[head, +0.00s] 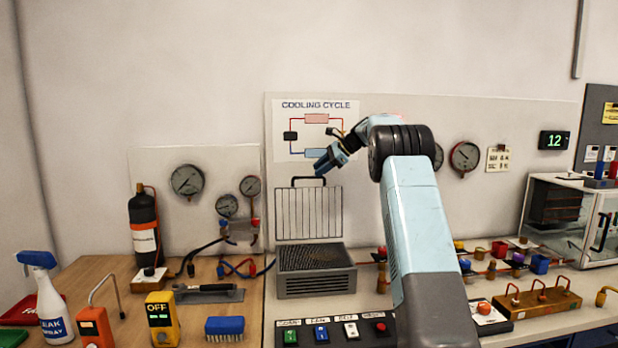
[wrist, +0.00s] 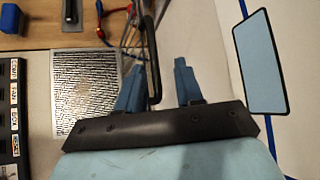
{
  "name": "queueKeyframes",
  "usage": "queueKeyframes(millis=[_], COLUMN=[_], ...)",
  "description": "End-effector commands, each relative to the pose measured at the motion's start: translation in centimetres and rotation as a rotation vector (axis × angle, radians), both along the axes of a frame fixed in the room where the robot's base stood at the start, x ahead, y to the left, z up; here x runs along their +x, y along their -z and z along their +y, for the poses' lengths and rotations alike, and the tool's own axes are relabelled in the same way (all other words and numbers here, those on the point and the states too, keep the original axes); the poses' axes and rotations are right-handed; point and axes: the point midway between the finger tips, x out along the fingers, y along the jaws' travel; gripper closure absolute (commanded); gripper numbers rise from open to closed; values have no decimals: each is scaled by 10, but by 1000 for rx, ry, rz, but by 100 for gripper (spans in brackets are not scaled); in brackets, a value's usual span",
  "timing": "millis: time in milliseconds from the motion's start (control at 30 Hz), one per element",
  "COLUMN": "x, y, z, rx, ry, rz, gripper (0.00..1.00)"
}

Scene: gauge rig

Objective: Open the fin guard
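The fin guard (head: 308,213) is a wire grille standing upright behind the finned block (head: 315,258), with a black bar handle (head: 308,179) along its top. In the wrist view the handle (wrist: 151,55) lies between my finger pads, close to or touching the left one; I cannot tell which. My gripper (head: 322,168) is at the right end of the handle. In the wrist view my gripper (wrist: 160,75) is open, with a clear gap on the handle's right. The finned block (wrist: 85,92) lies to the left there, uncovered. The guard's wires are partly hidden behind my left finger.
A wall panel with a cooling cycle poster (head: 316,130) is close behind my gripper. A switch strip (head: 335,332) runs along the front.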

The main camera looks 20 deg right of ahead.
Motion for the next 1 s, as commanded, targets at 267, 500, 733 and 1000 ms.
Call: queueKeyframes(millis=[267,500,733,1000], x=[-19,-26,-27,-27], y=[-34,-46,-48,-48], z=[-33,-43,-43,-42], rx=[0,0,0,0], ry=[3,0,-3,-2], rz=[-4,-4,-5,-6], gripper=[64,64,64,64])
